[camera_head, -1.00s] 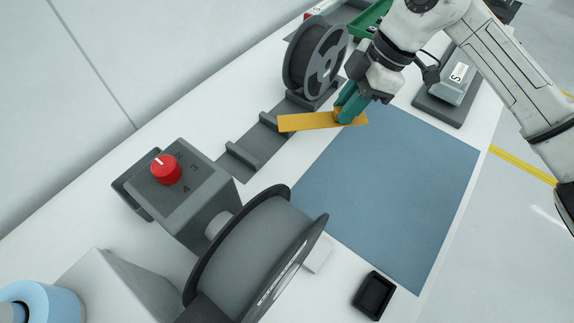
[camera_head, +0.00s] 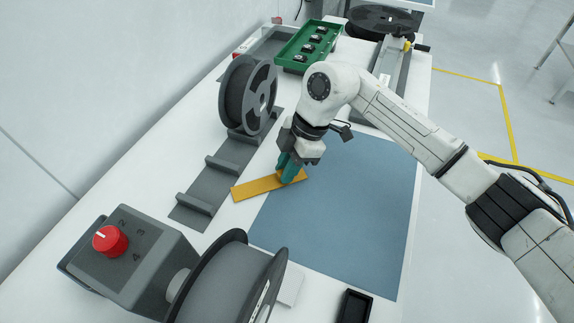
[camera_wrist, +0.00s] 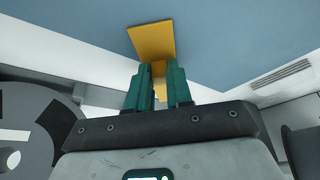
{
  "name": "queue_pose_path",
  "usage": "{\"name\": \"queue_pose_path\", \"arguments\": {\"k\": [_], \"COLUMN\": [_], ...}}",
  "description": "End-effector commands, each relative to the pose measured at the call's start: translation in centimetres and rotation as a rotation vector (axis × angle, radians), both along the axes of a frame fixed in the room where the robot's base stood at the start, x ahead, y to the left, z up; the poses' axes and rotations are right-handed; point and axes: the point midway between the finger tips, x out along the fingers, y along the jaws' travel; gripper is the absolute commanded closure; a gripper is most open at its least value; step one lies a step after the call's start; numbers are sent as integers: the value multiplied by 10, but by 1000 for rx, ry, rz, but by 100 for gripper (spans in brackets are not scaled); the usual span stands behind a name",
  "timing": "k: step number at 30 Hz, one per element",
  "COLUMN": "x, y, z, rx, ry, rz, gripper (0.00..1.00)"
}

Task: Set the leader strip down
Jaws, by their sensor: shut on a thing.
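The leader strip (camera_head: 254,189) is a flat, yellow-orange bar. My gripper (camera_head: 287,178) has teal fingers and is shut on the strip near its right end. The strip lies across the left edge of the blue mat (camera_head: 345,200), one end over the white table. I cannot tell whether it touches the surface or hangs just above it. In the wrist view the strip (camera_wrist: 152,40) runs between the teal fingers (camera_wrist: 158,88) and out past them over the mat.
A dark reel (camera_head: 234,92) stands on a grey ridged rack (camera_head: 213,180) left of the strip. A grey box with a red knob (camera_head: 109,241) and a large reel (camera_head: 222,285) are in front. A green tray (camera_head: 310,45) is at the back. Most of the mat is clear.

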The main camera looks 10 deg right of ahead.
Motion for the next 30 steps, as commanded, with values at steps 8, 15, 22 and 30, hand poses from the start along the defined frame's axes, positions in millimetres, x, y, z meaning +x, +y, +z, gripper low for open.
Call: {"name": "queue_pose_path", "arguments": {"k": [8,15,22,30], "x": [0,0,0,3], "y": [0,0,0,-11], "z": [-2,-2,-2,26], "rx": [0,0,0,0], "ry": [-1,-1,-1,-5], "rz": [0,0,0,-2], "gripper": [77,54,54,54]}}
